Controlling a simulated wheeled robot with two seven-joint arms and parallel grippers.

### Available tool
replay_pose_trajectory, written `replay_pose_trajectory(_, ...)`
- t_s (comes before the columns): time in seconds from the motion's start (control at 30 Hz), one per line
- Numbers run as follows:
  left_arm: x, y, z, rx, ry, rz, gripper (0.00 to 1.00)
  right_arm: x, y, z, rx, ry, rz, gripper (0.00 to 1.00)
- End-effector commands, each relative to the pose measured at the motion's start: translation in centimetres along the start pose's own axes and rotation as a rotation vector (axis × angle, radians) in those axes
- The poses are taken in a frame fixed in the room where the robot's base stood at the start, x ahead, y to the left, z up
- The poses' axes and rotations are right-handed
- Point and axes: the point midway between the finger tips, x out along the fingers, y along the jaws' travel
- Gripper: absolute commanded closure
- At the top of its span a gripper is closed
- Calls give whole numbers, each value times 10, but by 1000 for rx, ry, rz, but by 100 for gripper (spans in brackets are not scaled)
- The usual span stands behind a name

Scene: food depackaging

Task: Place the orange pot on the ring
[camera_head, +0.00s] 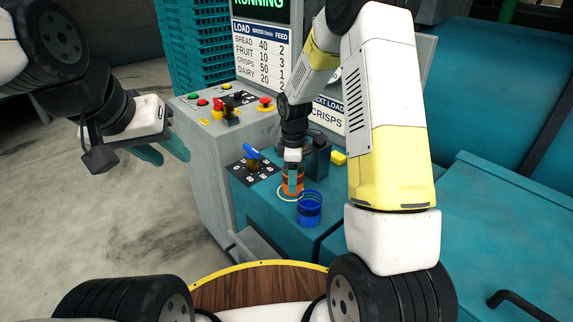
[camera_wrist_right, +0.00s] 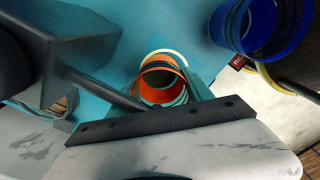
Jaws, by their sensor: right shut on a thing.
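The orange pot (camera_head: 291,184) is upright between the fingers of my right gripper (camera_head: 292,178), which is shut on it. In the right wrist view the pot's open top (camera_wrist_right: 160,82) shows between the teal fingers of my right gripper (camera_wrist_right: 172,88). The pale ring (camera_head: 284,197) lies on the teal top under and around the pot's base; it shows as a pale arc (camera_wrist_right: 165,53) beyond the pot. I cannot tell whether the pot's base touches the surface. My left gripper (camera_head: 163,151) is open and empty, away at the left.
A blue pot (camera_head: 309,208) stands close beside the orange pot, also in the right wrist view (camera_wrist_right: 262,28). A panel with a blue-handled knob (camera_head: 252,160) is just behind left. A grey control box (camera_head: 222,110) and yellow block (camera_head: 338,157) stand nearby.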

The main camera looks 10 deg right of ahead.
Motion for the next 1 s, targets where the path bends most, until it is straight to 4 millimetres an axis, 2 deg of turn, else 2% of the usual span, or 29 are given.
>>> replay_pose_trajectory(0.17,0,0,0,0,0,0,64,3,0,0,-1,0,-1,80)
replay_pose_trajectory(0.2,0,0,0,0,0,0,64,3,0,0,-1,0,-1,37)
replay_pose_trajectory(0.3,0,0,0,0,0,0,64,3,0,0,-1,0,-1,19)
replay_pose_trajectory(0.67,0,0,0,0,0,0,64,0,0,-1,0,1,1,19)
replay_pose_trajectory(0.77,0,0,0,0,0,0,64,-11,0,-1,0,1,2,19)
replay_pose_trajectory(1.0,0,0,0,0,0,0,64,-61,1,-1,1,3,6,19)
